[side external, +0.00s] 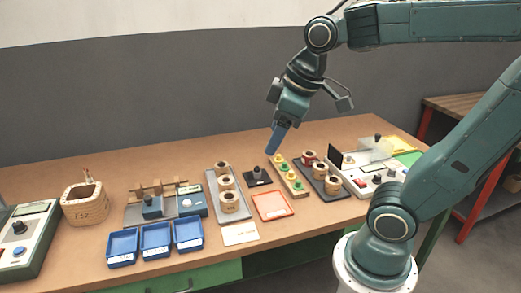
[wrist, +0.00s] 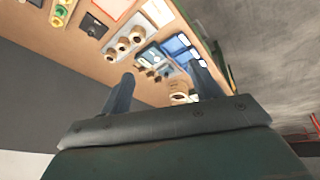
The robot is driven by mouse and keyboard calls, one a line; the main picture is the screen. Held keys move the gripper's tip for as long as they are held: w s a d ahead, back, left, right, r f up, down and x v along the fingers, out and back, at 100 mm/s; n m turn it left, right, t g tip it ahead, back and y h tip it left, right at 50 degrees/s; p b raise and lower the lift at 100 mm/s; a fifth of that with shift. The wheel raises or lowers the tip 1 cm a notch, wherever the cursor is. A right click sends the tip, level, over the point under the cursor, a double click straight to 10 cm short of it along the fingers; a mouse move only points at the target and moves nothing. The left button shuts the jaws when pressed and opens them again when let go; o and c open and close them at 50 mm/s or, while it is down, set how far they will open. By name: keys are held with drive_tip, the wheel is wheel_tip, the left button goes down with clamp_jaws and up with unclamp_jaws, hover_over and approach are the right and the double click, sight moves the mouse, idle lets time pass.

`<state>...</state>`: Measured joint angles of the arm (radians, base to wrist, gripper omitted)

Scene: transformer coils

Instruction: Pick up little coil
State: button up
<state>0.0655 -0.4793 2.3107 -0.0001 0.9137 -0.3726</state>
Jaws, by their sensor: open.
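Three tan wound coils stand in a row on a grey tray (side external: 212,184), smallest at the back and largest at the front. The little coil (side external: 222,168) appears to be the back one. The middle coil (side external: 227,182) and front coil (side external: 230,202) stand upright. The row also shows in the wrist view, with a coil (wrist: 123,43) at its middle. My gripper (side external: 274,146) is high above the table's back part, right of the tray and touching nothing. In the wrist view my gripper (wrist: 162,86) has its two fingers wide apart with nothing between them.
A dark tray with more coils (side external: 320,171) lies to the right, beside a strip of green and yellow pieces (side external: 284,169). A black block (side external: 257,176) and red-rimmed tray (side external: 272,206) lie between.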

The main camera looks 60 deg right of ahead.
drive_tip(key=w+d+n+g, duration=0.1)
drive_tip(key=w+d+n, duration=0.2)
drive_tip(key=w, duration=0.4)
drive_tip(key=n+g, duration=0.4)
drive_tip(key=n, duration=0.7)
hover_over(226, 186)
drive_tip(key=w+d, duration=0.1)
drive_tip(key=d, duration=0.1)
wheel_tip(226, 186, down, 18)
drive_tip(key=r, duration=0.1)
drive_tip(key=shift+w+d+f+n, duration=0.15)
drive_tip(key=shift+w+f+n, duration=0.15)
drive_tip(key=shift+f, duration=0.2)
drive_tip(key=shift+f, duration=0.1)
drive_tip(key=shift+f, duration=6.8)
drive_tip(key=c, duration=0.8)
